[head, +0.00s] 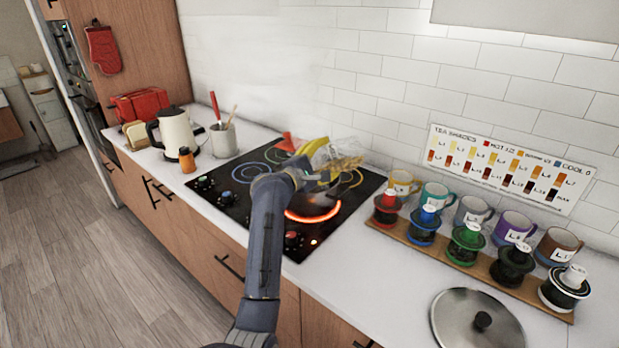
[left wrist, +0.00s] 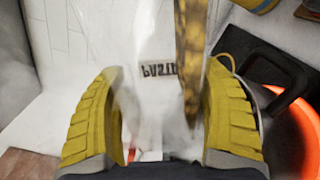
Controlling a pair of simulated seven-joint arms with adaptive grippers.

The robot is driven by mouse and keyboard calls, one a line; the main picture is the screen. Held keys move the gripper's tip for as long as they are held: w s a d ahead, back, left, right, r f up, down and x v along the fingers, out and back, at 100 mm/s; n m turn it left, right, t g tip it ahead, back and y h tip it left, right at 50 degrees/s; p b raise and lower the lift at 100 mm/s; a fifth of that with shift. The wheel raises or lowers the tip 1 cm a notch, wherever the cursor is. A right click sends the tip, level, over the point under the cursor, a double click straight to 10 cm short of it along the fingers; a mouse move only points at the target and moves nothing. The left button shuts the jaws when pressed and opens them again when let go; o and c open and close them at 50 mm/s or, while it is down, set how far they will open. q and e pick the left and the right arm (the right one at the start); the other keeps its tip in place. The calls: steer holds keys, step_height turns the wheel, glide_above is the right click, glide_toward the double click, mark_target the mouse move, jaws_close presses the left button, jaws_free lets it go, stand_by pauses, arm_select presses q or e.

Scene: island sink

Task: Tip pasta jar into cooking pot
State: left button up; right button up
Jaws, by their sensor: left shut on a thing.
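My left gripper (head: 322,165) is over the stove, its yellow fingers shut on a clear pasta jar (head: 346,160). The jar is tilted and shows yellowish pasta towards its right end. In the left wrist view the jar (left wrist: 158,95) is between the two yellow fingers (left wrist: 160,120); its label reads upside down and pasta shows along its right part. A black handle-like part (left wrist: 285,75) beside the glowing burner may belong to the cooking pot. The pot's body is not clear in either view, and my gripper hides part of the stove. My right gripper is out of view.
The black stove (head: 240,212) has a glowing red burner (head: 313,214). A metal lid (head: 460,315) lies on the front right counter. Several mugs and colour-topped jars on a wooden board (head: 430,246) stand to the right. A kettle (head: 177,131) and utensil crock (head: 223,141) stand left.

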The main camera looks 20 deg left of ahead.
arm_select(q)
steer(key=shift+w+a+r+n, duration=0.15)
steer(key=shift+a+r+n, duration=0.2)
steer(key=shift+n, duration=0.25)
steer(key=shift+w+a+r+n, duration=0.2)
steer(key=shift+a+n, duration=0.25)
steer(key=shift+n, duration=0.15)
stand_by(1.7)
